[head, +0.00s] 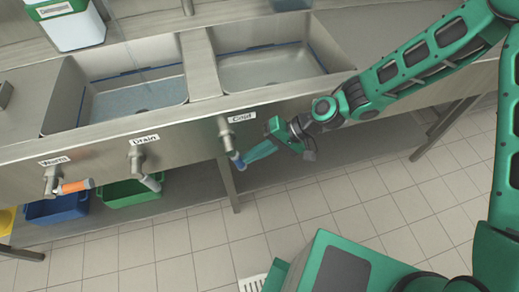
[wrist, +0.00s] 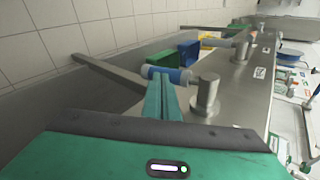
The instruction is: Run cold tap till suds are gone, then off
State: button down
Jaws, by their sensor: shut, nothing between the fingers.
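The cold tap (head: 226,135), labelled Cold, sits on the sink's front panel. Its blue-ended handle (head: 237,160) points down and slightly right; it also shows in the wrist view (wrist: 168,74). My gripper (head: 246,158) is shut and empty, its teal fingers (wrist: 162,98) close beside the handle's end. I cannot tell whether they touch it. The left basin (head: 85,105) has a pale blue-grey layer on its floor; I cannot tell if it is suds or water. Faint thin lines above it may be a stream.
The drain tap (head: 137,155) has a pale handle, and the warm tap (head: 51,180) an orange handle. A right basin (head: 265,70) is beside the left one. A blue bin (head: 58,209) and a green bin (head: 130,193) stand on the lower shelf. A table leg (head: 228,185) is below the cold tap.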

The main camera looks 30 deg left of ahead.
jog(key=shift+a+f, duration=0.15)
jog(key=shift+f, duration=0.05)
